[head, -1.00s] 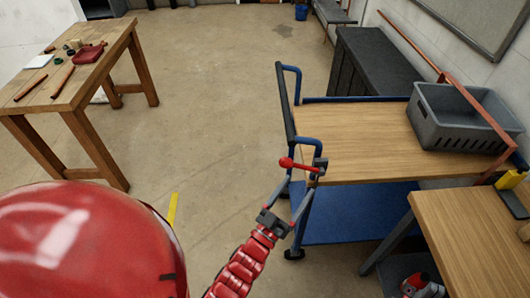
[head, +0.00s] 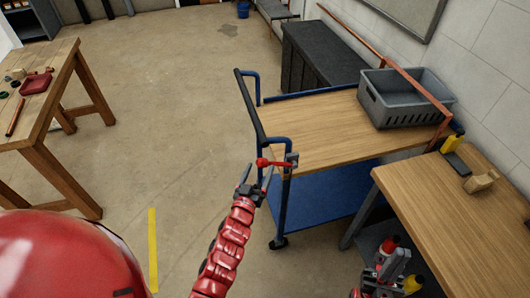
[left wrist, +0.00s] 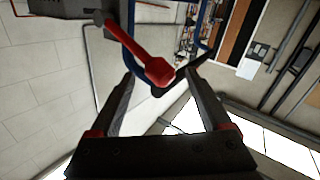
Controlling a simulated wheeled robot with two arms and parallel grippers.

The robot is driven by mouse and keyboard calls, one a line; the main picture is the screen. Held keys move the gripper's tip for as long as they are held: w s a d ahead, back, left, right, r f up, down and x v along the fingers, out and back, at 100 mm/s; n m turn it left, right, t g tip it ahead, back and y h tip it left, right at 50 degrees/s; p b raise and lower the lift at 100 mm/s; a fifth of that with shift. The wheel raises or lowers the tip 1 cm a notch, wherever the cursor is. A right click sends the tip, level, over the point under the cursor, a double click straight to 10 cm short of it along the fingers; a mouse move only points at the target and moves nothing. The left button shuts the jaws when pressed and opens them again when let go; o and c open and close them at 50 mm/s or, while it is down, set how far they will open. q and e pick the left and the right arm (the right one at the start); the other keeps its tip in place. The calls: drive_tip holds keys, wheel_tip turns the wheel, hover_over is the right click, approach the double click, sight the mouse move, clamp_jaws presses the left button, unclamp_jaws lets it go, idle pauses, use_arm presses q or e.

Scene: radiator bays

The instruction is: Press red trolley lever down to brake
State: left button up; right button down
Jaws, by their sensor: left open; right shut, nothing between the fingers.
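The red lever (head: 276,163) sits on a grey bracket (head: 292,160) at the near left corner of the blue trolley (head: 287,205). It lies about level, its round knob pointing left. My left gripper (head: 257,173) is open just below the knob, fingers pointing up. In the left wrist view the red knob (left wrist: 159,71) shows near the gap between the open fingertips (left wrist: 162,80); contact cannot be made out. My right gripper (head: 398,258) is shut and empty at the lower right, beside the wooden bench, away from the lever.
A grey crate (head: 405,97) stands on the trolley's wooden top (head: 310,130). A wooden bench (head: 450,210) with a yellow and black item and a wood block is at right. A wooden table (head: 60,90) with tools is at left. The floor between is clear.

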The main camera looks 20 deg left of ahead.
sight(264, 159)
use_arm(q)
drive_tip(key=w+p, duration=0.1)
drive_tip(key=w, duration=0.4)
drive_tip(key=shift+w+a, duration=0.1)
drive_tip(key=shift+w, duration=0.85)
clamp_jaws()
drive_tip(key=shift+s, duration=0.1)
